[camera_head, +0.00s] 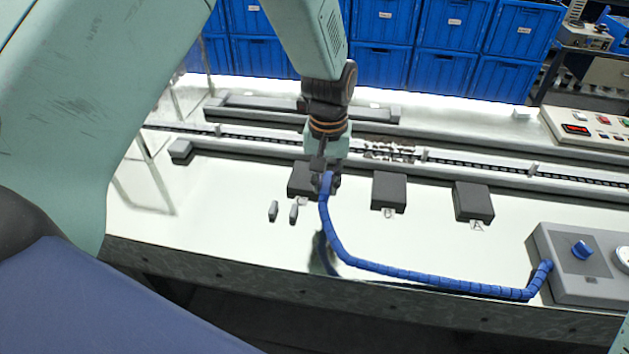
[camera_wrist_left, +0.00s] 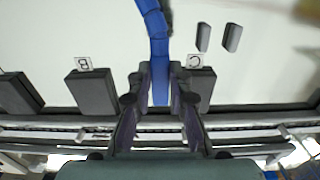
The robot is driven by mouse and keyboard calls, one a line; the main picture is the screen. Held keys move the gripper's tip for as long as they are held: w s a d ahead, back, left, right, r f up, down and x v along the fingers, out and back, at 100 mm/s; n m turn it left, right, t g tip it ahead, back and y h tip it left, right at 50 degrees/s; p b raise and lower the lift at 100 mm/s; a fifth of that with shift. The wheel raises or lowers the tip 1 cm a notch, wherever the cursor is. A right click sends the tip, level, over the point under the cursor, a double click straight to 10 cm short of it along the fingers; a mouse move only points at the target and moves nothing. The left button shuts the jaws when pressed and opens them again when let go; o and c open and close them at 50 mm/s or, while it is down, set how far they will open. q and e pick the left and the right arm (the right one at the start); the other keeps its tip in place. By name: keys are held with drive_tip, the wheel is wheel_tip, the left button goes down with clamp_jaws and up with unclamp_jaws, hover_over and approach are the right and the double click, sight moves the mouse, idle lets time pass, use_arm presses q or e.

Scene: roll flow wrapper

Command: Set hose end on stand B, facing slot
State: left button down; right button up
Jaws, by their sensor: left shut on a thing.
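My left gripper (camera_head: 325,182) is shut on the end of the blue segmented hose (camera_head: 340,246), near the dark stand C (camera_head: 300,178). In the left wrist view the hose (camera_wrist_left: 154,28) runs down between the fingers of the gripper (camera_wrist_left: 161,88). The label C shows just right of the fingers, with stand C (camera_wrist_left: 207,95) partly behind them. Stand B (camera_wrist_left: 92,94), with its label B, is to the left, clear of the hose; it is the middle block (camera_head: 389,191) in the head view. I cannot make out a slot. My right gripper is not in view.
A third dark stand (camera_head: 474,202) is to the right of stand B. The hose leads to a grey control box (camera_head: 585,262) at the right. Two small grey pegs (camera_head: 283,212) stand left of the hose. A conveyor rail (camera_head: 480,164) runs behind the stands.

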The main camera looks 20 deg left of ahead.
use_arm(q)
drive_tip(key=shift+w+d+f+b, duration=0.1)
drive_tip(key=shift+w+d+b, duration=0.4)
drive_tip(key=shift+w+d, duration=4.15)
drive_tip(key=shift+w+d+b, duration=0.7)
drive_tip(key=shift+w+d, duration=0.4)
drive_tip(key=shift+d, duration=0.05)
drive_tip(key=shift+r+p, duration=0.2)
drive_tip(key=shift+p, duration=0.25)
drive_tip(key=shift+f, duration=0.1)
drive_tip(key=shift+f, duration=0.2)
